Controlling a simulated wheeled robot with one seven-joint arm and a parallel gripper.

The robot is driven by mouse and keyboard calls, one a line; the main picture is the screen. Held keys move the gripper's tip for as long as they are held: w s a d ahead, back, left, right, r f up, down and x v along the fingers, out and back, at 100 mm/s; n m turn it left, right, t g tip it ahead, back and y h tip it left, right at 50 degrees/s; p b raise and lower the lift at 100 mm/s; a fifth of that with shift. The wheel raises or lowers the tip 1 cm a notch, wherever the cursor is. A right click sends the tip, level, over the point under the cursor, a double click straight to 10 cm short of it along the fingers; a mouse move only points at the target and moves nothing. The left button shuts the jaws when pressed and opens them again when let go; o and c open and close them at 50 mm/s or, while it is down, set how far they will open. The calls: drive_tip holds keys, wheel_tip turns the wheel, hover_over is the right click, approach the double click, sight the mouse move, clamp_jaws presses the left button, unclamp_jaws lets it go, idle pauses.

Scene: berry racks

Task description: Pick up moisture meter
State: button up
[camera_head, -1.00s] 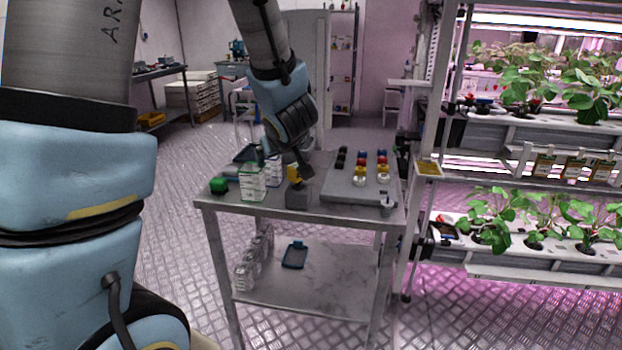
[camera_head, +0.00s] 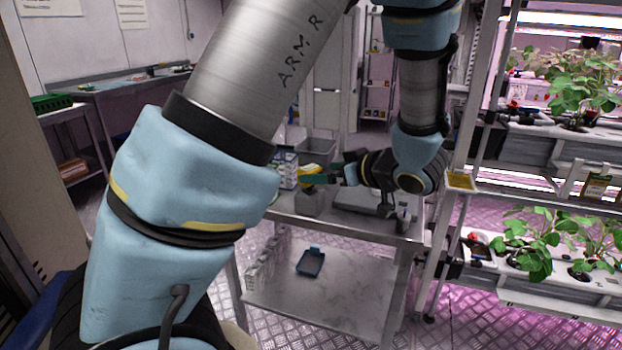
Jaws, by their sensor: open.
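A yellow device (camera_head: 310,169), likely the moisture meter, stands at a grey block-like holder (camera_head: 308,202) on the top of the metal cart. My gripper (camera_head: 326,171) reaches in from the right, pointing left, with its greenish fingers open at the yellow device. One finger crosses in front of the device's lower part. Whether the fingers touch it, or lie on both sides of it, I cannot tell. My arm hides part of the cart top.
The metal cart (camera_head: 385,233) has white boxes (camera_head: 286,170) left of the holder and a grey tray (camera_head: 360,205) to the right. A blue tray (camera_head: 311,262) lies on its lower shelf. The plant rack (camera_head: 560,285) stands close on the right.

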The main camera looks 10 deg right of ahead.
sight(310, 187)
drive_tip(key=shift+p+x, duration=0.55)
drive_tip(key=shift+x, duration=2.15)
drive_tip(key=shift+s+f, duration=0.1)
clamp_jaws()
